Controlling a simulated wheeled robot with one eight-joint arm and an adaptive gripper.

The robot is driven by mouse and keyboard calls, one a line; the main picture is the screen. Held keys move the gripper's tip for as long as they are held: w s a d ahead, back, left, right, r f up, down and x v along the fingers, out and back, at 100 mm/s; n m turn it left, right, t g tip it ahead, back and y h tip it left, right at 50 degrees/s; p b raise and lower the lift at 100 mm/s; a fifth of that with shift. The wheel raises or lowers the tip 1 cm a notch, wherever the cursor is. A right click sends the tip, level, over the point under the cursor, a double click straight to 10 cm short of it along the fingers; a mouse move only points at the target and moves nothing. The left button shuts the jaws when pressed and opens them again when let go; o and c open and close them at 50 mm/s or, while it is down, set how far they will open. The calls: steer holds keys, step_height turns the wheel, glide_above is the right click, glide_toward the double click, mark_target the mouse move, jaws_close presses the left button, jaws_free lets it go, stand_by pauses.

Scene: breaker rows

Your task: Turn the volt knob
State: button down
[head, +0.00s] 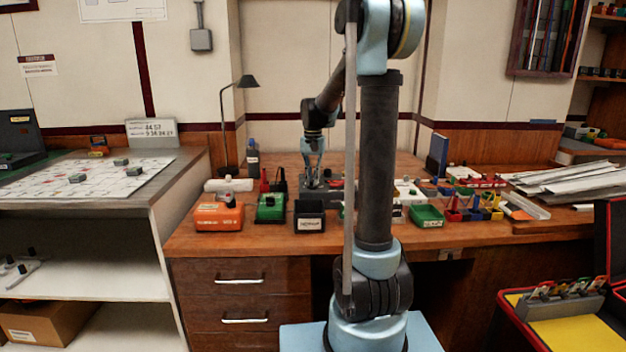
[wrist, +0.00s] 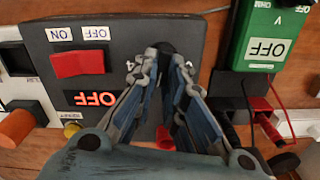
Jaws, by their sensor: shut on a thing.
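A dark grey box (wrist: 115,20) fills the upper middle of the wrist view, with a red rocker switch (wrist: 78,64) and a lit red display (wrist: 90,98) reading OFF. A black knob (wrist: 168,47) on its face sits between my fingertips. My gripper (wrist: 166,60) is shut on this knob, one finger on each side. The fingers hide much of the knob and its marking, so I cannot read its setting. In the head view my gripper (head: 316,176) points down over the box at the back of the bench.
A green meter (wrist: 265,35) with an OFF label stands close on the right, with red and black leads below it. An orange knob (wrist: 17,127) is at the left. In the head view an orange device (head: 218,217) and a black box (head: 309,216) stand nearer the bench's front.

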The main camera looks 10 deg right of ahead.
steer(key=n, duration=0.4)
steer(key=shift+w+a+n, duration=0.1)
steer(key=shift+a+n, duration=0.1)
steer(key=shift+n, duration=0.1)
steer(key=n, duration=0.4)
steer(key=shift+a+n, duration=0.15)
steer(key=shift+n, duration=0.15)
steer(key=n, duration=0.4)
steer(key=shift+a, duration=0.1)
steer(key=shift+s+n, duration=0.2)
steer(key=shift+n, duration=1.9)
steer(key=c, duration=1.7)
jaws_free()
steer(key=shift+o, duration=0.2)
steer(key=shift+s, duration=0.1)
